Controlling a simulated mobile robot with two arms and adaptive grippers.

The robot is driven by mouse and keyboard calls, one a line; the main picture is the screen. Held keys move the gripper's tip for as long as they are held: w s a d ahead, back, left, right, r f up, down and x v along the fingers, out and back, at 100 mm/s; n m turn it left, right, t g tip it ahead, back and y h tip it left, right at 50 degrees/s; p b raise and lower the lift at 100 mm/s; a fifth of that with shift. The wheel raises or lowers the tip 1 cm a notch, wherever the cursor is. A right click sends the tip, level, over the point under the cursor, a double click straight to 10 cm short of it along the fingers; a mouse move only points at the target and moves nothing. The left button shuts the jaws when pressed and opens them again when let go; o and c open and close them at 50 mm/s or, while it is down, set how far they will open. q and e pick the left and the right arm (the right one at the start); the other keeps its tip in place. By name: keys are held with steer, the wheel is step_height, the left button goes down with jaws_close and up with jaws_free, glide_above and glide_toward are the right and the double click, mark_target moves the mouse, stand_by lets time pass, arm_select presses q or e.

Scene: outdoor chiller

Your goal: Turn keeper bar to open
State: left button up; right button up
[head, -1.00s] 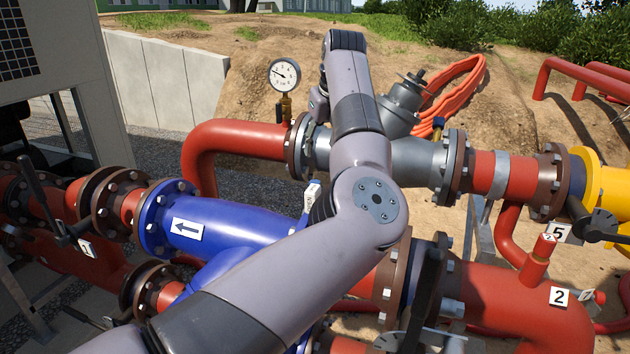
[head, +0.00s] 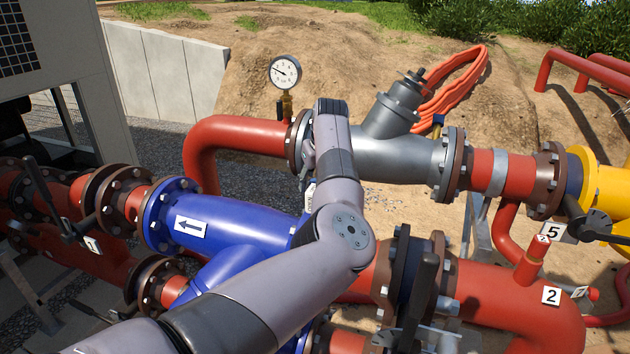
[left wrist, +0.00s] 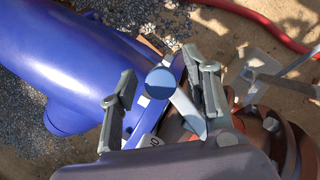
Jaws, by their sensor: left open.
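In the left wrist view my left gripper (left wrist: 160,72) is open, with one finger on each side of a small light grey bar (left wrist: 187,114) and a round blue-grey disc (left wrist: 160,83). The bar looks like the keeper bar. It lies slanted beside the blue pipe's end, and I cannot tell whether the fingers touch it. My right gripper is in neither view.
A blue pipe (head: 240,218) with an arrow label lies behind my arm. A pressure gauge (head: 285,72) stands above the red pipe (head: 235,135). A grey strainer body (head: 395,160) is to the right. A black lever handle (head: 422,285) stands at lower right.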

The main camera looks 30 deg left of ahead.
arm_select(q)
jaws_close()
stand_by(0.4)
stand_by(0.5)
